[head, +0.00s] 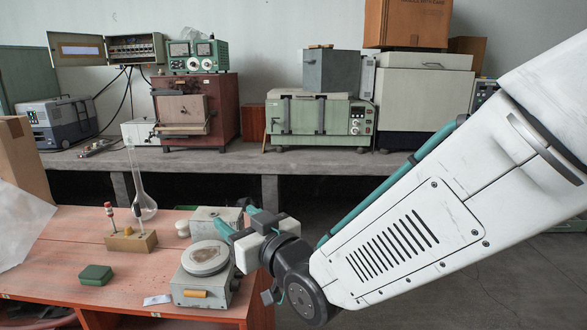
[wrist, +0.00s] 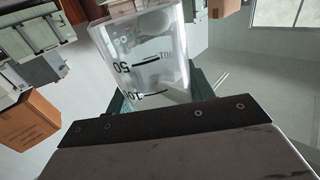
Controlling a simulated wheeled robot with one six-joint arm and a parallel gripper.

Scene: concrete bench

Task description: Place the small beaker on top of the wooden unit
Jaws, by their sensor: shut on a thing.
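The small beaker (wrist: 140,60) is clear, with dark volume marks that read upside down in the wrist view. It sits between the teal fingers of my gripper, which is shut on it. In the head view my gripper (head: 238,219) is over the right part of the low orange-red wooden unit (head: 75,245), close to a grey hot-plate device. I cannot make out the beaker in the head view. Its contact with anything below is not clear.
On the unit stand the grey round-plated device (head: 205,262), a glass flask (head: 143,200), a wooden block with tools (head: 131,241), a green case (head: 96,274) and a small white card (head: 157,299). The unit's front left top is mostly clear. A concrete bench (head: 180,158) with equipment runs behind.

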